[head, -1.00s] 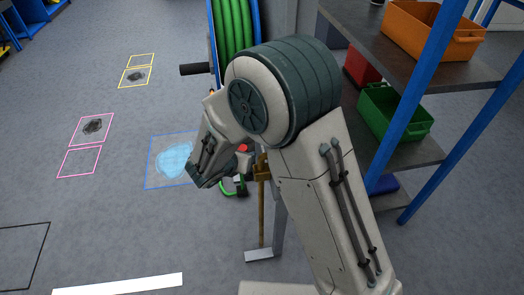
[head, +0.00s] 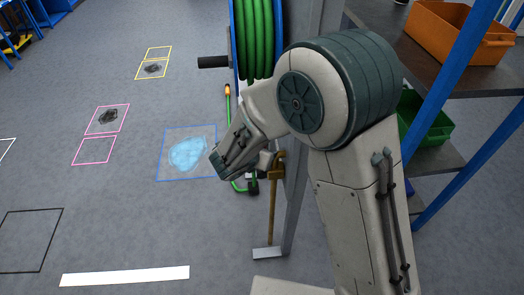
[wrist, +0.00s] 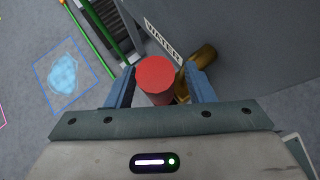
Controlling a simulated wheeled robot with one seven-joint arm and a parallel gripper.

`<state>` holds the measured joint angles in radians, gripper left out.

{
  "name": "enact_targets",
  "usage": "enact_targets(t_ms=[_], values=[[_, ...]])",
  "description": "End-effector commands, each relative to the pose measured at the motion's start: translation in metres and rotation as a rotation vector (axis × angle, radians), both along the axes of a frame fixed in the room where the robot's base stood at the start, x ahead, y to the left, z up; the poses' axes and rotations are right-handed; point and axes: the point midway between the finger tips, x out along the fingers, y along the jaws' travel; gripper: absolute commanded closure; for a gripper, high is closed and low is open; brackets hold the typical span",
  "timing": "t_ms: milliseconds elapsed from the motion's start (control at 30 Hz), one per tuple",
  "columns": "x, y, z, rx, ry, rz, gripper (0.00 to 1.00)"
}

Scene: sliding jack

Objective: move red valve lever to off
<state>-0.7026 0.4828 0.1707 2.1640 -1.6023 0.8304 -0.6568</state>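The red valve lever (wrist: 155,80) shows in the wrist view as a red round-ended handle, beside a brass fitting (wrist: 200,65). My gripper (wrist: 160,72) is open, with one finger on each side of the red handle. A gap shows between the right finger and the handle; the left finger is close to it, and I cannot tell if it touches. In the head view my arm hides the lever. The brass pipe (head: 272,215) stands upright along a grey post (head: 298,195).
A green hose reel (head: 258,40) is above the valve, with hose hanging to the floor. A shelf with an orange bin (head: 455,35) and a green bin (head: 427,125) stands right. A blue puddle (head: 188,153) lies in a blue floor square. A WATER label (wrist: 163,42) is behind the handle.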

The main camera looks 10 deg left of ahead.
Motion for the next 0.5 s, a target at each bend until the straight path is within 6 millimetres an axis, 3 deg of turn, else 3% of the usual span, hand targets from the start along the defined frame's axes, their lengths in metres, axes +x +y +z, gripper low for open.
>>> enact_targets(t_ms=[267,500], values=[[-0.005,0.002,0.007,0.000,-0.002,0.001,0.51],[-0.040,0.012,0.038,0.002,-0.004,0.005,0.51]])
